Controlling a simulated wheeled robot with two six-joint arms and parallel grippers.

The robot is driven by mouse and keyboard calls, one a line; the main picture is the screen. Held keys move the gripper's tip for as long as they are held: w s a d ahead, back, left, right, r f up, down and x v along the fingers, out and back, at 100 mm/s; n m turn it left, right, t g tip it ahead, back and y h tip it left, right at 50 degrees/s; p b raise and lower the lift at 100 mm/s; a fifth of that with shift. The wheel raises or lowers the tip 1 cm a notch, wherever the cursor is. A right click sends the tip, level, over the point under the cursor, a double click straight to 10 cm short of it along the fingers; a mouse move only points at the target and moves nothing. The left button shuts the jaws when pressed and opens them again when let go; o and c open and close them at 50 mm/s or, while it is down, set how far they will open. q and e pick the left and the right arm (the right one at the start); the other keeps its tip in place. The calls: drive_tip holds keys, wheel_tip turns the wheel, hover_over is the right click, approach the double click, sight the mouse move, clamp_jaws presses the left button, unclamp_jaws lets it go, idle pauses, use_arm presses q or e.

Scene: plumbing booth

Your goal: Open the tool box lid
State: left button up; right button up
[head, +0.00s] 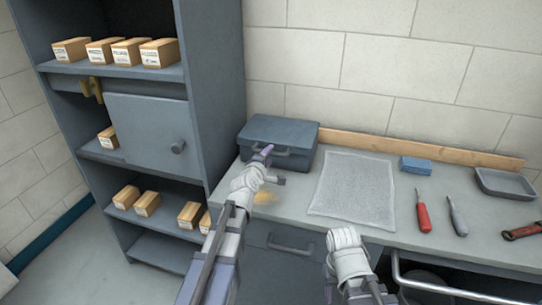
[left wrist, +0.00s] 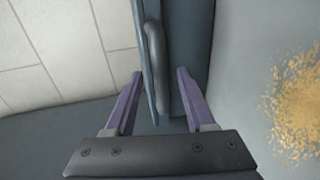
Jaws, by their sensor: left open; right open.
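The tool box (head: 270,129) is blue-grey with its lid down, standing against the wall on the left part of the bench. A bar handle (head: 296,152) is on its front. My left gripper (head: 271,166) is open at the front of the box. In the left wrist view, the lid's edge and the handle (left wrist: 156,65) lie between the two purple fingers (left wrist: 160,98). I cannot tell whether a finger touches them. My right arm's white wrist (head: 348,258) shows at the bottom, but its gripper fingers are not visible.
A grey mat (head: 352,184), blue sponge (head: 416,165), red-handled tool (head: 423,214), grey-handled tool (head: 457,216) and shallow tray (head: 508,184) lie to the right. A tall shelf cabinet (head: 217,90) stands close on the left. A yellowish patch (left wrist: 300,105) marks the bench near my left gripper.

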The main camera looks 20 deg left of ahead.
sight(270, 154)
use_arm(q)
drive_tip(key=x, duration=0.3)
drive_tip(key=shift+c, duration=0.3)
clamp_jaws()
idle(1.1)
